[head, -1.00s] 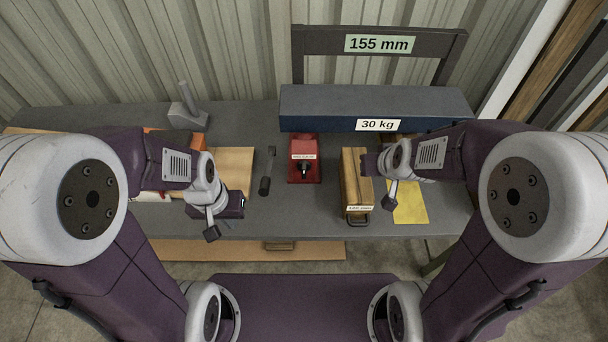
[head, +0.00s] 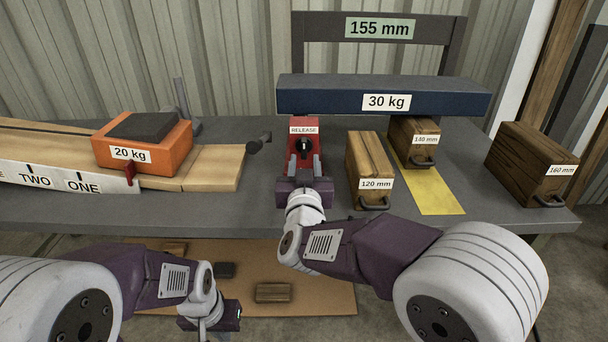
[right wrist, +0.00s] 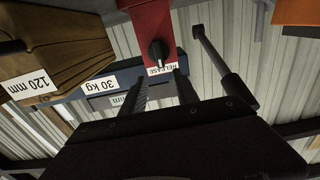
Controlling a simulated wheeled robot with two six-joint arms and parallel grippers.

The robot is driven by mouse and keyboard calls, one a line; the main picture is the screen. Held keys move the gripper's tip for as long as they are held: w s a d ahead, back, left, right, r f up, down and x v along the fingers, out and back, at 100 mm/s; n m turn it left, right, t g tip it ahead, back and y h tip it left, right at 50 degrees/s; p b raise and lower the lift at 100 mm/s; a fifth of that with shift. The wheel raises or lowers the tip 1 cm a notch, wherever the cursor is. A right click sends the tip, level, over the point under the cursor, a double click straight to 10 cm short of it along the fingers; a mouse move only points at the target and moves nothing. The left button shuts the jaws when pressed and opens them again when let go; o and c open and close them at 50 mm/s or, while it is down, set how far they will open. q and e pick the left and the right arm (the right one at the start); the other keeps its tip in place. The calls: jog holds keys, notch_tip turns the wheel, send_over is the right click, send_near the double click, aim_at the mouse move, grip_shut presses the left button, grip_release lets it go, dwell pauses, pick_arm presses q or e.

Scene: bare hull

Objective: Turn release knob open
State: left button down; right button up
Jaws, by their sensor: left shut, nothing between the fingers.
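The red release box (head: 293,138) stands on the bench, with a white RELEASE label and a black knob (head: 304,147) on it. In the right wrist view the knob (right wrist: 158,53) has a pale pointer mark on the label side. My right gripper (head: 304,162) is open, in front of the box. Its two fingers (right wrist: 161,78) point at the knob, one to each side, and look just short of it; contact cannot be told. My left gripper (head: 207,324) is shut and empty, low at the front, its tips partly cut off by the frame edge.
The blue 30 kg beam (head: 330,98) lies behind the box. The 120 mm block (head: 365,155) stands close to its right, with the 140 mm block (head: 415,155) under the beam. A dark lever (head: 259,143) is to the left, beside the orange 20 kg weight (head: 172,155).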

aim_at(304, 143)
jog(key=w+b, duration=0.1)
jog(key=w, duration=0.6)
jog(key=shift+w, duration=0.25)
jog(key=shift+w+a+r, duration=0.1)
jog(key=shift+w, duration=0.55)
grip_shut()
